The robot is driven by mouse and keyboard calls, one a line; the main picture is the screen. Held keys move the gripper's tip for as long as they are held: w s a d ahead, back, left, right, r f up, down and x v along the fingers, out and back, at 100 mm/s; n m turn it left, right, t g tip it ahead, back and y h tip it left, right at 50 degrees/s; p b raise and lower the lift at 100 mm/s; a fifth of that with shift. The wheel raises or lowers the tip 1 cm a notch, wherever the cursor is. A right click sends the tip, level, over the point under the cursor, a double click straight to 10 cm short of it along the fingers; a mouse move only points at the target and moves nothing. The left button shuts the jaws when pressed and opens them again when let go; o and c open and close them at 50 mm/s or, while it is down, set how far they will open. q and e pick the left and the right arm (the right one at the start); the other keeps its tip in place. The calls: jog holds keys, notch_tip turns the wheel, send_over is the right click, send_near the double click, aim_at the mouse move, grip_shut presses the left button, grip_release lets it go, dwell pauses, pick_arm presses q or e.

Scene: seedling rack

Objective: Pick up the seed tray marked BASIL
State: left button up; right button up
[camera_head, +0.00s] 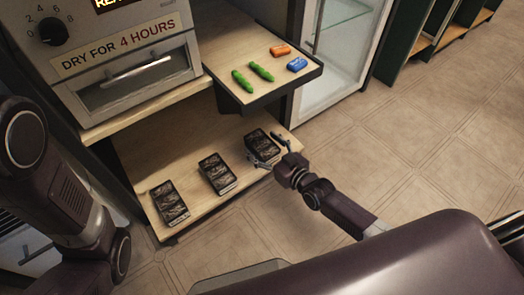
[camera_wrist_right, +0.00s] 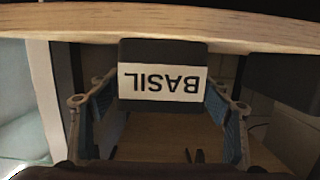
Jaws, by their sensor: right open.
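The seed tray marked BASIL (camera_wrist_right: 163,50) is dark with a white label, whose black lettering appears upside down in the right wrist view. It sits between the fingers of my open right gripper (camera_wrist_right: 161,95), with one blue-padded finger on each side. Whether the pads touch it I cannot tell. In the head view my right gripper (camera_head: 269,150) is at the near end of the rightmost dark tray (camera_head: 261,139) on the lower shelf. No label is legible there. My left arm shows at the left edge, but its gripper is out of view.
Two more dark trays, a middle one (camera_head: 217,174) and a left one (camera_head: 170,202), lie on the lower wooden shelf (camera_head: 195,218). An upper shelf (camera_head: 235,59) holds green, orange and blue items. A dryer (camera_head: 125,60) stands at the left; the floor at right is clear.

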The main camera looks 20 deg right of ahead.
jog(key=shift+w, duration=0.1)
jog(key=c, duration=1.4)
jog(key=shift+r, duration=0.2)
